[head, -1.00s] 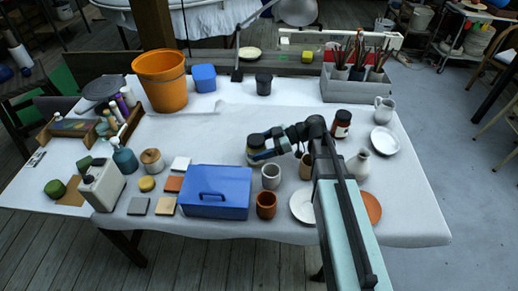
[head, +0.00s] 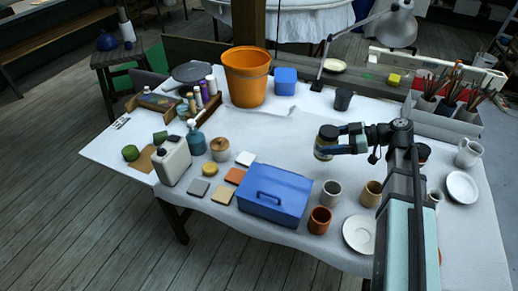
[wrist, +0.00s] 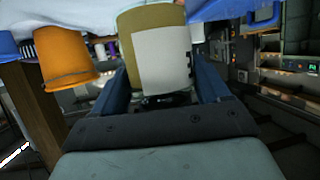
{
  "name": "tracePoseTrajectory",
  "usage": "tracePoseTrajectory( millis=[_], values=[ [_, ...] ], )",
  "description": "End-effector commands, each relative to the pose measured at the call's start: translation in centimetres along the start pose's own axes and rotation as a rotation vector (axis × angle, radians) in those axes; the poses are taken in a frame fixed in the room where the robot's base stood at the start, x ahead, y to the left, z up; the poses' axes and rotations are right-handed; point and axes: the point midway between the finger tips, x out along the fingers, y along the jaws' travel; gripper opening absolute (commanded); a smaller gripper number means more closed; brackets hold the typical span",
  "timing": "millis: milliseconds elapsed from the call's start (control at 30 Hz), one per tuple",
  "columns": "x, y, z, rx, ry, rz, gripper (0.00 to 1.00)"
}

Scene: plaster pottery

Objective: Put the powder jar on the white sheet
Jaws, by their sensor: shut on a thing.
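The powder jar (head: 325,146) has a dark lid and an olive-yellow body. My gripper (head: 335,143) is shut on its side and holds it about upright, seemingly above the table behind the grey cup. In the wrist view the jar (wrist: 160,50) fills the space between the two blue fingers, its pale label facing the camera. The white sheet (head: 268,135) lies pale on the white-covered table, with a curled edge near the orange bucket; its other edges are hard to make out. How high the jar is above it cannot be told.
The blue box (head: 275,193), grey cup (head: 331,193) and terracotta cup (head: 319,220) stand in front of the jar. The orange bucket (head: 246,78) and dark cup (head: 343,99) stand behind. The table middle, left of the jar, is clear.

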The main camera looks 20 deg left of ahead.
Motion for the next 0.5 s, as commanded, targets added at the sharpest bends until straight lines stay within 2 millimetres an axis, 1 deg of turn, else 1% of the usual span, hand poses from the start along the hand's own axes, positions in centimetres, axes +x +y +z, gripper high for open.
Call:
tracePoseTrajectory(
  millis=[67, 167, 267, 500],
  values=[
    [0.5, -0.1, -0.3, -0.004, 0.002, -0.009, 0.27],
    [1.9, -0.4, -0.8, -0.013, 0.002, -0.031, 0.27],
    [4.0, -0.9, -1.7, -0.027, 0.002, -0.065, 0.27],
    [9.9, -1.4, -4.2, -0.069, 0.002, -0.164, 0.27]
  ],
)
